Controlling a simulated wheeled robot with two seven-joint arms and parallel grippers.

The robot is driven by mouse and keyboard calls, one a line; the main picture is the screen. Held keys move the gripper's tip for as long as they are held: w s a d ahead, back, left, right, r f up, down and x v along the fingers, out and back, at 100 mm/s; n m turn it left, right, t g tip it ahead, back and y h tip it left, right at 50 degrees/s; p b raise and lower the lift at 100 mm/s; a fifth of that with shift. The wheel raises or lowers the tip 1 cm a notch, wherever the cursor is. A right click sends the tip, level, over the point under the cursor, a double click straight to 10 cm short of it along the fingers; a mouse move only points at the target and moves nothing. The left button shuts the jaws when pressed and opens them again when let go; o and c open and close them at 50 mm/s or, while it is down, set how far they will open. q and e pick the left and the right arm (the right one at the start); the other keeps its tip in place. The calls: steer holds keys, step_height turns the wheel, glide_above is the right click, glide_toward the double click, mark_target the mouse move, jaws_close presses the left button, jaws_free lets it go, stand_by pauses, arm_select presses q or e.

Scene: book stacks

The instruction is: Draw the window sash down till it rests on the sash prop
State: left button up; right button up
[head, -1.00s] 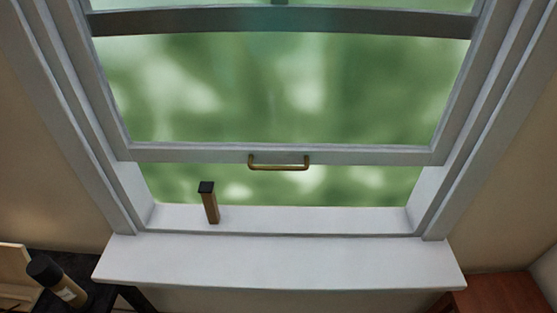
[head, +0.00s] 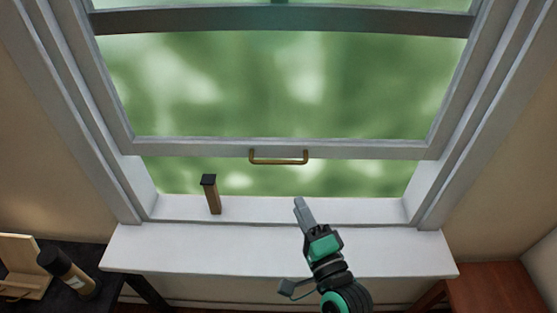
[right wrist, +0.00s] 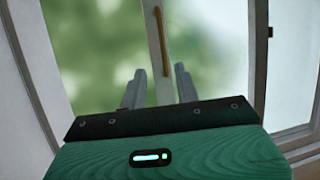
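The white window sash (head: 370,149) is raised, with an open gap between its bottom rail and the sill. A brass bar handle (head: 278,161) is fixed at the middle of that rail. The sash prop (head: 212,196), a short wooden post with a black cap, stands on the sill left of the handle, below the sash and apart from it. My right gripper (head: 301,205) is in front of the sill, below the handle and not touching it. In the right wrist view its two fingers (right wrist: 161,85) are apart and empty, with the handle (right wrist: 161,41) beyond them. My left gripper is not in view.
The white sill ledge (head: 200,250) juts out below the window. A dark cylinder with a tan lower part (head: 66,270) and a light wooden object (head: 20,265) stand on a dark surface at the lower left. A reddish-brown wooden top (head: 490,285) is at the lower right.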

mark_target(278, 163)
steer(key=p+x, duration=0.1)
steer(key=x, duration=0.3)
steer(key=p+x, duration=0.2)
steer(key=x, duration=0.3)
steer(key=p+x, duration=0.2)
steer(key=x, duration=0.3)
steer(key=shift+s+r, duration=0.1)
steer(key=shift+r, duration=0.2)
jaws_close()
steer(key=shift+f, duration=0.15)
